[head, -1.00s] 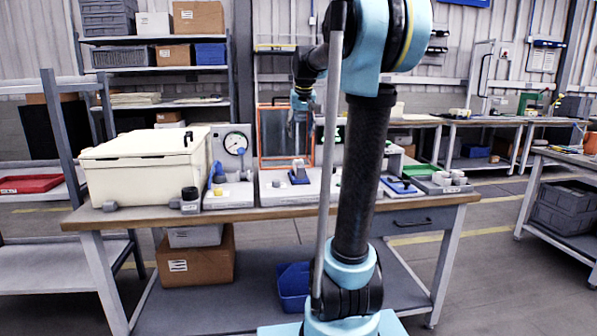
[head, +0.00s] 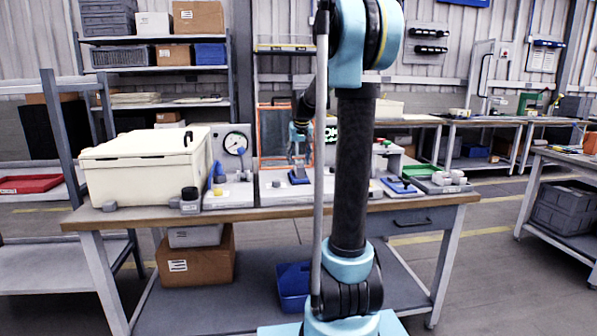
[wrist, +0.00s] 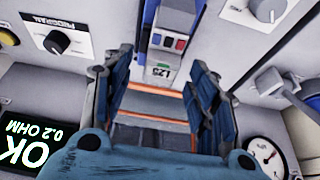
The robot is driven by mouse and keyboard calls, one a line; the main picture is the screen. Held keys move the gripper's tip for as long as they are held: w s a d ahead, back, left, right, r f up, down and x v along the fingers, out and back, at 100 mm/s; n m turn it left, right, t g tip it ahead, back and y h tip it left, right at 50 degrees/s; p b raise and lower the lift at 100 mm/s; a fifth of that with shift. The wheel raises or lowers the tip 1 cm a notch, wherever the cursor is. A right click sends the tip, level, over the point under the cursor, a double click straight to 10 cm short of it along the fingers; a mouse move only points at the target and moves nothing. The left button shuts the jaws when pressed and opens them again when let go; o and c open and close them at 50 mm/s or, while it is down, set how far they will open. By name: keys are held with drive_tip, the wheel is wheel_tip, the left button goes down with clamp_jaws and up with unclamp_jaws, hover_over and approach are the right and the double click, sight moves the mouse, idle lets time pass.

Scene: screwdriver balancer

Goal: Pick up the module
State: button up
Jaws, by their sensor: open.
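In the head view my gripper (head: 299,157) points down over the middle of the bench, just above a small blue part (head: 298,177) on a light grey panel. In the wrist view my gripper (wrist: 158,65) is open, with its two blue fingers apart. Between and just beyond the fingertips is a grey piece with red and blue parts (wrist: 167,42) and a white label reading "L25" (wrist: 163,72), likely the module. I cannot tell whether the fingers touch it. Its lower part is hard to make out.
An orange frame (head: 273,137) stands behind the gripper. A dial gauge (head: 236,143) and a cream box (head: 146,165) are to the left. A display reading "OK 0.2 OHM" (wrist: 38,140) and a program knob (wrist: 58,42) are close by.

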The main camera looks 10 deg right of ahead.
sight(298, 160)
drive_tip(key=shift+x, duration=1.15)
clamp_jaws()
wheel_tip(298, 160, up, 10)
drive_tip(key=shift+r, duration=0.1)
